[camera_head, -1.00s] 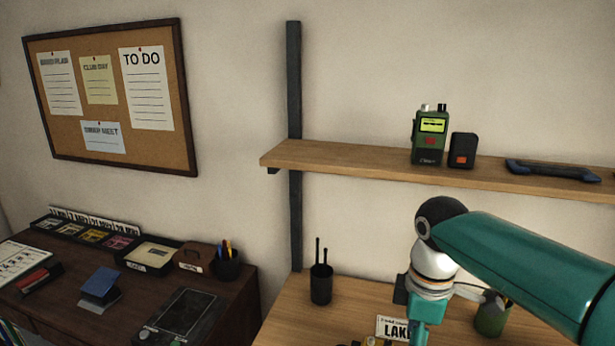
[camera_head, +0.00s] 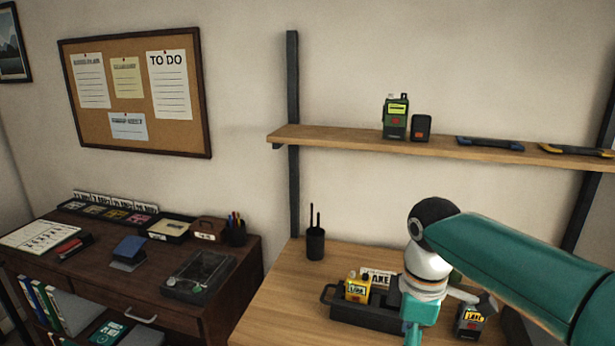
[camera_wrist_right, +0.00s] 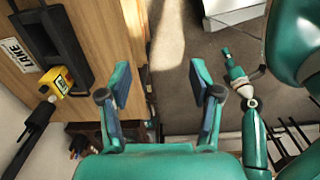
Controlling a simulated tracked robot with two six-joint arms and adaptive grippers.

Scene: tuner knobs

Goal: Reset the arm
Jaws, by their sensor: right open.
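My right arm comes in from the right in the head view and bends down at a wrist joint (camera_head: 428,262) over the wooden desk (camera_head: 283,312). Its fingers are out of sight below the frame there. In the right wrist view my right gripper (camera_wrist_right: 161,85) is open, its two blue-padded fingers wide apart with nothing between them. Floor and the desk's edge show beyond them. Another teal arm of mine, apparently the left, shows at the right of that view. Its gripper (camera_wrist_right: 233,68) is too small to tell open from shut.
A black tray (camera_head: 372,318) on the desk holds a yellow radio (camera_head: 357,289); another yellow device (camera_head: 471,319) stands right of my wrist. A green radio (camera_head: 396,117) stands on the shelf (camera_head: 340,139) above. A dark side desk (camera_head: 245,265) stands at left.

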